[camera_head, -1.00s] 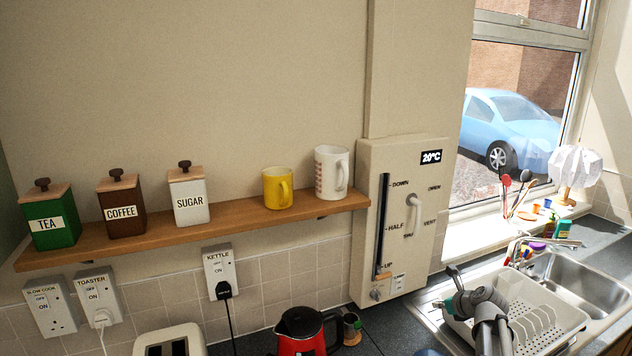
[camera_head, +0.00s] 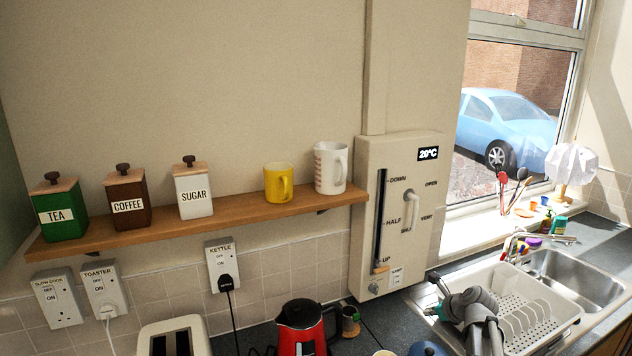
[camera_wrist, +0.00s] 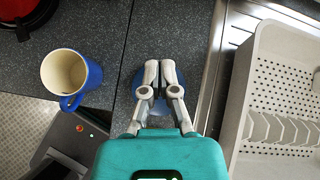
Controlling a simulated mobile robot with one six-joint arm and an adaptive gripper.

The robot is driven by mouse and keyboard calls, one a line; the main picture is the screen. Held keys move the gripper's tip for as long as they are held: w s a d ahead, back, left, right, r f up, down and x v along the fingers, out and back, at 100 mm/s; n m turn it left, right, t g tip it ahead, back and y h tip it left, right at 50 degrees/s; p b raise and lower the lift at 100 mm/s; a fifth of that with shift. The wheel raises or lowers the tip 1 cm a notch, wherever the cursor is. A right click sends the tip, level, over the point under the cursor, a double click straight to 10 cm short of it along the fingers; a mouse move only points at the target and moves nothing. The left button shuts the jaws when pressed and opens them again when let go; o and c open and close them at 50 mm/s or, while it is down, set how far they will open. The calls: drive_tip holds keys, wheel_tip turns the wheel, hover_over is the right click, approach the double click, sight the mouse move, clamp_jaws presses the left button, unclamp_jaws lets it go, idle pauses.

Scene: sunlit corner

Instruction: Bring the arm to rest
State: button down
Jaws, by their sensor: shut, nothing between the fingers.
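My gripper (camera_wrist: 160,72) shows at the middle of the wrist view, with its two grey fingers together and nothing between them. It points over the dark worktop, above a round blue object (camera_wrist: 151,106) that the fingers partly cover. In the head view my arm is folded at the lower right, in front of the white dish rack (camera_head: 535,318). The gripper end (camera_head: 440,286) is small there, at the rack's left side.
A blue mug (camera_wrist: 91,78) stands left of the gripper in the wrist view. The dish rack is close on the right. A red kettle (camera_head: 300,325) and white toaster (camera_head: 174,338) stand on the worktop. A wooden shelf (camera_head: 236,213) holds canisters and mugs.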

drive_tip(key=s+a+f+n+g, duration=0.1)
drive_tip(key=s+a+n, duration=0.1)
drive_tip(key=a+n, duration=0.1)
drive_tip(key=s+a+f+n+g+b, duration=0.1)
drive_tip(key=s+a+f+n, duration=0.1)
drive_tip(key=n, duration=0.3)
drive_tip(key=s+a+f+n+g, duration=0.2)
drive_tip(key=s+a+n, duration=0.1)
drive_tip(key=a+n, duration=0.1)
drive_tip(key=shift+s+a+f+n+h, duration=0.2)
drive_tip(key=shift+n+h, duration=0.1)
drive_tip(key=shift+h, duration=0.1)
drive_tip(key=s+a+f+n+g+h+b, duration=0.1)
drive_tip(key=s+a+f+n+g, duration=0.1)
drive_tip(key=s+n, duration=0.3)
drive_tip(key=s+a+f+n+g+h+b, duration=0.1)
drive_tip(key=s+a+n, duration=0.3)
drive_tip(key=n, duration=0.6)
drive_tip(key=shift+s+f+g+h, duration=0.4)
drive_tip(key=shift+s+g+h, duration=0.25)
drive_tip(key=shift+s, duration=0.3)
